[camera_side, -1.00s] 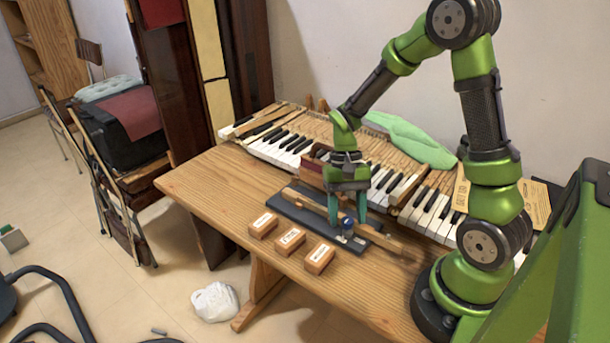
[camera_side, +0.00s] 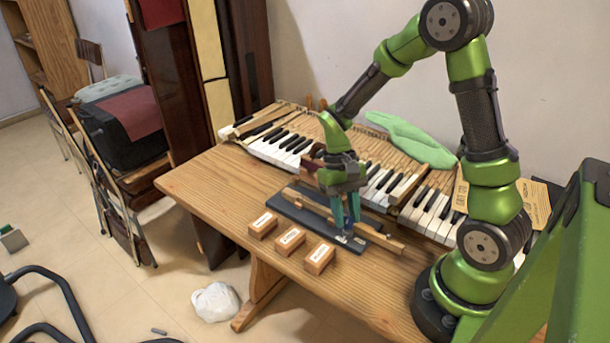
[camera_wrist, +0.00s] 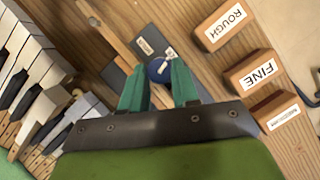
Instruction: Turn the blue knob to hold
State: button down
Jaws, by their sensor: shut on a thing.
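The blue knob (camera_wrist: 157,70) sits on a dark base plate (camera_wrist: 114,77) and carries a small white mark on its top. My gripper (camera_wrist: 158,78) is shut on the knob, with one teal fingertip on each side of it. In the side view my gripper (camera_side: 346,226) points down at the right end of the dark base plate (camera_side: 290,209), and its fingers mostly hide the knob there. A small pale label (camera_wrist: 145,46) lies on the plate beside the knob; I cannot read it clearly.
Wooden blocks labelled ROUGH (camera_wrist: 225,24) and FINE (camera_wrist: 250,72), and a third block (camera_wrist: 279,113), stand in a row near the plate. A wooden bar (camera_side: 310,205) lies along the plate. Piano keys (camera_side: 285,143) run behind.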

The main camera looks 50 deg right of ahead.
jog(key=n+h, duration=0.1)
jog(key=n, duration=0.3)
jog(key=shift+a+n+g+h, duration=0.2)
jog(key=shift+n+g+h, duration=0.1)
jog(key=shift+h, duration=0.1)
jog(key=n+h, duration=0.1)
jog(key=n, duration=0.2)
jog(key=shift+a+n, duration=0.15)
jog(key=shift+n, duration=0.25)
jog(key=n+h, duration=0.1)
jog(key=n, duration=0.2)
jog(key=n+t+h, duration=0.1)
jog(key=n, duration=0.2)
jog(key=shift+a+n+h, duration=0.2)
jog(key=shift+n+h, duration=0.2)
jog(key=shift+t, duration=0.3)
jog(key=c, duration=0.8)
grip_release()
jog(key=shift+s, duration=0.1)
jog(key=shift+c, duration=0.2)
